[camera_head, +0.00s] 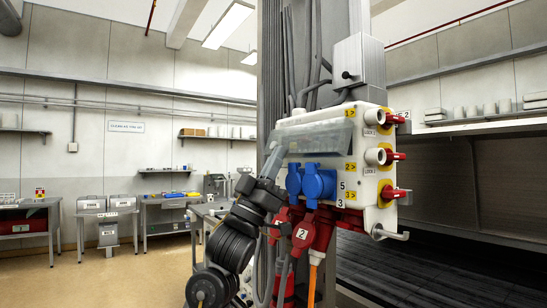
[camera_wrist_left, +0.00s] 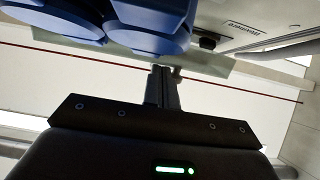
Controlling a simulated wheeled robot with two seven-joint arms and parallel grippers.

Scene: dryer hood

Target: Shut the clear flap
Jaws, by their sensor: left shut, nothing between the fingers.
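The clear flap (camera_head: 318,138) is a grey see-through cover on the front of the white socket box (camera_head: 368,185), above two blue sockets (camera_head: 311,182). It appears to stand out from the box face, raised above the sockets. In the left wrist view a pale green see-through strip (camera_wrist_left: 75,47) looks like the flap, below the blue sockets (camera_wrist_left: 150,22). My left gripper (camera_head: 275,148) is shut and empty, its fingertips at the flap's left end. In the wrist view the fingertips (camera_wrist_left: 163,70) overlap the strip; I cannot tell whether they touch. My right gripper is not in view.
Red plugs (camera_head: 303,236) and cables hang below the box. Red-handled switches (camera_head: 394,157) stick out on its right side. A grey column (camera_head: 271,70) stands behind it. A dark slatted surface (camera_head: 440,265) lies at the right; open floor (camera_head: 125,280) is at the left.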

